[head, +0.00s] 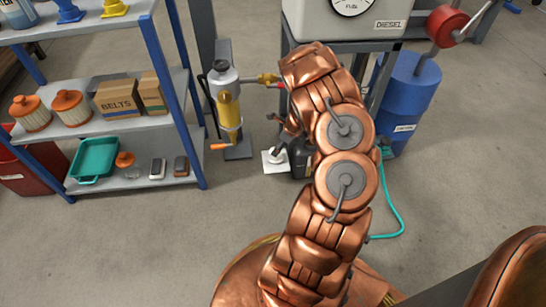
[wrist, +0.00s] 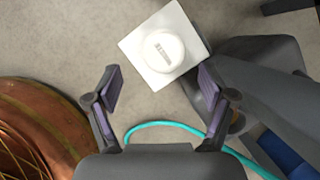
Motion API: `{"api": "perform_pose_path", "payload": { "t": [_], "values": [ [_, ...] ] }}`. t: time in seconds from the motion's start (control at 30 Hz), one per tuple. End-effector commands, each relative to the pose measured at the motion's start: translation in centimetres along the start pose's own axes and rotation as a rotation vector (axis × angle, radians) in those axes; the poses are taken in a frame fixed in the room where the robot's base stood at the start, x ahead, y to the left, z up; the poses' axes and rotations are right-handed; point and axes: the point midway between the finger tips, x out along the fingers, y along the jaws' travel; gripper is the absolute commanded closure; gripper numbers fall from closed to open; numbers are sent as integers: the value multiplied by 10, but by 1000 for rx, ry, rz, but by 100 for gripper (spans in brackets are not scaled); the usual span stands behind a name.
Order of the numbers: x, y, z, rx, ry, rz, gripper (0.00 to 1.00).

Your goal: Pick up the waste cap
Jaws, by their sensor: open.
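A round white cap (wrist: 164,49) with a small grey marking on top shows in the wrist view, on a white square piece (wrist: 188,24). In the head view the white square (head: 270,166) is on the floor left of my arm, with the pale cap (head: 277,157) on it. I take this cap for the waste cap. My gripper (wrist: 160,88) is open and empty. Its two fingers stand apart, below the cap in the wrist view, with the cap beyond the fingertips. In the head view my arm hides most of the gripper.
A dark container (head: 301,160) stands right beside the white square; a dark grey body (wrist: 262,82) fills the wrist view's right. A yellow-grey pump (head: 229,112) stands behind left. A teal hose (head: 400,215) lies right. A shelf (head: 130,180) is at left; floor between is clear.

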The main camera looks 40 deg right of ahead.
Motion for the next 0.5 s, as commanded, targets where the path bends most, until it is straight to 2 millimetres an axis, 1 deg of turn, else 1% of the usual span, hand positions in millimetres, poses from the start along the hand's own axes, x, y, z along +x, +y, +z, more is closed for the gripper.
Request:
{"api": "perform_pose_path", "payload": {
  "t": [0.03,0.23,0.5],
  "values": [
    [6,0,0,1,-1,2,18],
    [18,-1,-1,2,-2,2,18],
    [52,-4,-2,2,1,0,18]
  ]
}}
